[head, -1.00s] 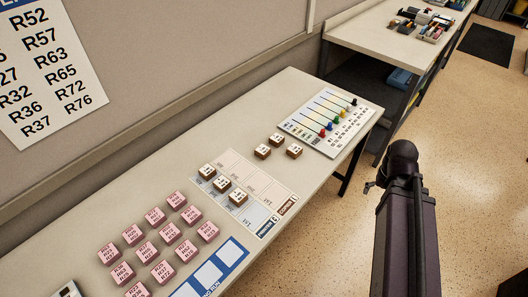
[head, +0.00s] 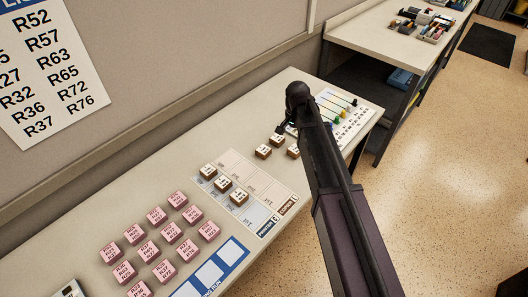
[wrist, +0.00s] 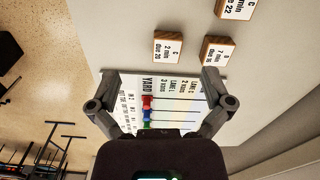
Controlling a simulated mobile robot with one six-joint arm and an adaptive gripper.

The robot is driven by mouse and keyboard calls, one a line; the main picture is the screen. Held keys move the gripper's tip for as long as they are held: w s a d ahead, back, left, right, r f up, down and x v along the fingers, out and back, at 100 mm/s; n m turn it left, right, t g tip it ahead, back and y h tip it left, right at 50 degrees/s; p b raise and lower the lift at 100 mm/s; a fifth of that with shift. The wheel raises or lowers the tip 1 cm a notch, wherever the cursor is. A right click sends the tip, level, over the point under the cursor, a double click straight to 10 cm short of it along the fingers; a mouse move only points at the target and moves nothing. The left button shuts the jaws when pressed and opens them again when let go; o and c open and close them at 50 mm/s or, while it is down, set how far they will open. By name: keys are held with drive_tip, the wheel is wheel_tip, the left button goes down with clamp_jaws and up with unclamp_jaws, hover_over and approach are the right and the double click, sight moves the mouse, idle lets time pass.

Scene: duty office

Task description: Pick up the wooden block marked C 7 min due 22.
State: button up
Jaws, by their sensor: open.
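Three loose wooden blocks with white printed tops lie together on the table. In the wrist view the top block (wrist: 238,8) is cut by the frame edge; it reads "min due 22", its first line looks like C, and its number is unclear. It appears to be the left front block (head: 263,152) in the head view. My gripper (wrist: 160,80) is open and empty, over the yard board beside these blocks.
The yard board (head: 354,123) with coloured pegs lies under my arm. A printed mat (head: 262,184) holds several more wooden blocks. Several pink blocks (head: 164,270) stand at front left. A partition wall (head: 180,80) runs behind the table.

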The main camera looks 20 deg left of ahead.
hover_over(263, 149)
drive_tip(key=shift+r+m, duration=0.15)
drive_tip(key=shift+m, duration=0.35)
drive_tip(key=shift+d, duration=0.1)
wheel_tip(263, 149, down, 9)
drive_tip(key=b, duration=0.8)
drive_tip(key=shift+r, duration=0.15)
drive_tip(key=shift+b, duration=0.35)
drive_tip(key=shift+f+b, duration=2.45)
drive_tip(key=shift+f, duration=0.15)
drive_tip(key=c, duration=1.1)
